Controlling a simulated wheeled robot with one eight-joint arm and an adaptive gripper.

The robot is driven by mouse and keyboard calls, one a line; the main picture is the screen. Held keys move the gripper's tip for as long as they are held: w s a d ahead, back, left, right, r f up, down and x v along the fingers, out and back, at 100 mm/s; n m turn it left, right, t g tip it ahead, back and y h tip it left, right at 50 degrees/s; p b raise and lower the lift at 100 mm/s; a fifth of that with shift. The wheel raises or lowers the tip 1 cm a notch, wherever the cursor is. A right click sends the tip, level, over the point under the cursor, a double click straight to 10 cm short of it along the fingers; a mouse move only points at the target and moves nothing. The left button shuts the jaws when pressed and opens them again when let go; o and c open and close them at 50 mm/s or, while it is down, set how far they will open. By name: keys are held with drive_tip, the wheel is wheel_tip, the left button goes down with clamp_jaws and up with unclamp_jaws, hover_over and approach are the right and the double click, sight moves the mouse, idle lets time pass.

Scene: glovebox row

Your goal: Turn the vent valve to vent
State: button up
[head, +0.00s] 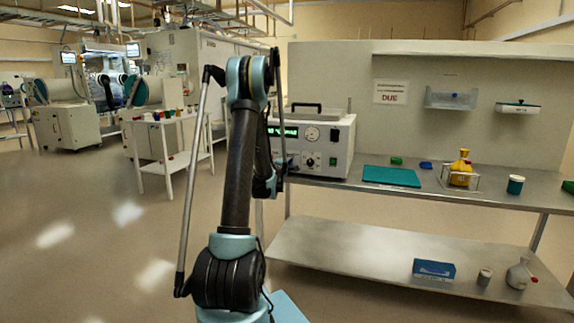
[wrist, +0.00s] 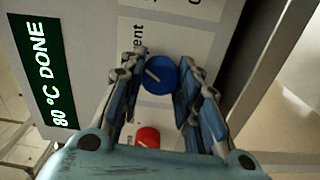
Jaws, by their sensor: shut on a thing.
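The vent valve is a blue round knob (wrist: 158,76) on a white panel in the wrist view. A pale pointer line on it runs toward the upper left of that picture, on the side of a partly covered label (wrist: 139,38) that reads "ent". My gripper (wrist: 161,86) has one finger on each side of the knob and is shut on it. In the head view my arm reaches to the left part of the white oven-like unit (head: 341,148), and the knob is hidden there.
A red button (wrist: 147,137) sits close below the knob, between my fingers. A green display (wrist: 47,75) reads "80 °C DONE". On the bench right of the unit lie a teal mat (head: 391,176) and a yellow flask (head: 461,170) in a wire rack.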

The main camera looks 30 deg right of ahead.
drive_tip(key=shift+s+m, duration=0.1)
drive_tip(key=shift+m, duration=1)
drive_tip(key=o, duration=1.1)
drive_tip(key=shift+f, duration=0.15)
drive_tip(key=shift+c, duration=0.2)
drive_tip(key=v, duration=1.2)
